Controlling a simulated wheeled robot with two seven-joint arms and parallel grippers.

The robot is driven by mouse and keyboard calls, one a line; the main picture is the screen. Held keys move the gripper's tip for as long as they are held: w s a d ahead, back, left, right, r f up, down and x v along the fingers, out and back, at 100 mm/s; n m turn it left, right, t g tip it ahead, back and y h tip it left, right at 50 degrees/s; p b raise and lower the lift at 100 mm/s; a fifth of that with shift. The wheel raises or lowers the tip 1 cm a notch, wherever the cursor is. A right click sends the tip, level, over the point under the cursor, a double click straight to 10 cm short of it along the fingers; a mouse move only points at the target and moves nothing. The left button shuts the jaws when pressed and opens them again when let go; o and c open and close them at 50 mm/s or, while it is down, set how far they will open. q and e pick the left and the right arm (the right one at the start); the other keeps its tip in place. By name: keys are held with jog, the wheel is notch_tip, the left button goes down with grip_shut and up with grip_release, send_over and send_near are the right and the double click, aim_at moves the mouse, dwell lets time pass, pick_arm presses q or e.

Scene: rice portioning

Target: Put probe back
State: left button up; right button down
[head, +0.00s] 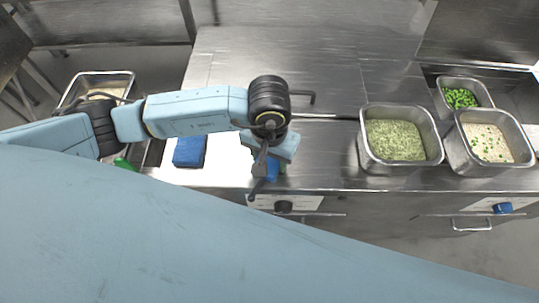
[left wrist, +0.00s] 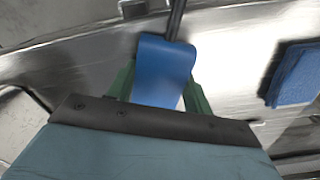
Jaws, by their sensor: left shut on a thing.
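My left gripper (head: 274,168) is over the front part of the steel counter, left of the food pans. In the left wrist view its green fingers (left wrist: 158,88) are closed around a blue handle (left wrist: 162,68) with a dark rod running up from it; this looks like the probe. In the head view a bit of the blue handle (head: 271,172) shows below my wrist, and the rest is hidden by my arm. I cannot tell whether the handle touches the counter.
A blue block or folded cloth (head: 189,151) lies on the counter left of my gripper; it also shows in the left wrist view (left wrist: 295,73). Pans of green-flecked rice (head: 395,140), pale rice (head: 489,143) and chopped greens (head: 461,98) stand right. Another steel pan (head: 97,83) is at far left.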

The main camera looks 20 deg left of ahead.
aim_at(269, 159)
pick_arm(q)
jog(key=o, duration=1)
jog(key=shift+c, duration=0.2)
notch_tip(269, 159, up, 12)
